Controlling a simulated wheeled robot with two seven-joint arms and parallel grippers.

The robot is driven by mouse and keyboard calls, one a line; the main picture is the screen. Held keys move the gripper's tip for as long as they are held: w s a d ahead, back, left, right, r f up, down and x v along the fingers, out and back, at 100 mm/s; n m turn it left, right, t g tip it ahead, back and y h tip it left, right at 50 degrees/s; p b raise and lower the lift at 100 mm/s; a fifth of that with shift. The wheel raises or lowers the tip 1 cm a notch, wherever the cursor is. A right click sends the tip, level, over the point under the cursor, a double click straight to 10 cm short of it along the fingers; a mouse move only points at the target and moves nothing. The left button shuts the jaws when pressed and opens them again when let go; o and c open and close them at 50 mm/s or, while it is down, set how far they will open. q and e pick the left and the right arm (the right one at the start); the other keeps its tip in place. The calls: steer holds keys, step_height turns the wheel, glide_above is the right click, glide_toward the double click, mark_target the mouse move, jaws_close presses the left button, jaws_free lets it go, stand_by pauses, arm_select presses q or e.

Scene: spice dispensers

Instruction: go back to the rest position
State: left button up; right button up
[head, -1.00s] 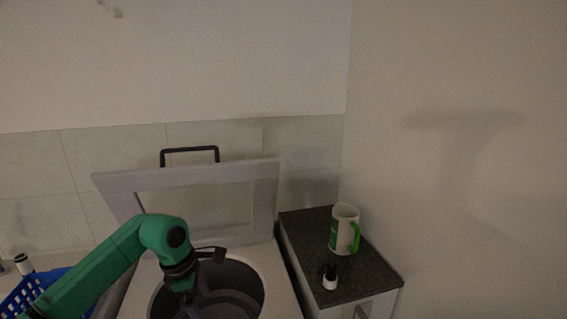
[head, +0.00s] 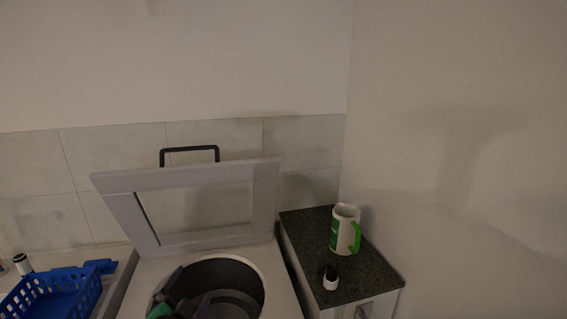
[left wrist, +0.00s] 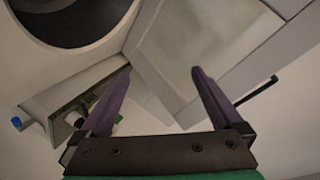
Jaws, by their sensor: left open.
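My left gripper (head: 188,291) shows at the bottom of the head view, in front of the open washer's round drum opening (head: 245,268). Only its purple fingers and a bit of green arm show. In the left wrist view the same gripper (left wrist: 160,78) has its two purple fingers spread wide with nothing between them. The raised lid (left wrist: 180,55) lies beyond the fingers there, and the dark round opening (left wrist: 75,18) is at upper left. My right gripper is in no view.
A white and green mug (head: 343,230) and a small black-and-white dispenser (head: 330,280) stand on the dark counter (head: 300,222) at right. A blue basket (head: 60,303) and a white dark-capped dispenser (head: 23,264) are at left. The lid (head: 120,182) leans open toward the tiled wall.

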arm_select(q)
steer(key=s+a+f+n+g+h, duration=0.15)
steer(key=s+f+n+g, duration=0.75)
steer(key=s+f, duration=1.05)
steer(key=s+f+m+g+b, duration=0.3)
steer(key=f+b, duration=0.6)
steer(key=f, duration=2)
steer(key=s+a+f+g+b, duration=0.1)
steer(key=s+f+b, duration=0.3)
steer(key=s+f, duration=0.4)
steer(key=s+a+f+b, duration=0.2)
steer(key=s+f+b, duration=0.2)
steer(key=s+f, duration=0.5)
step_height(320, 180, down, 6)
steer(key=shift+a+f+n+g+y, duration=0.1)
steer(key=shift+a+n+g+y, duration=0.2)
steer(key=shift+n+g+y, duration=0.1)
steer(key=shift+c, duration=0.3)
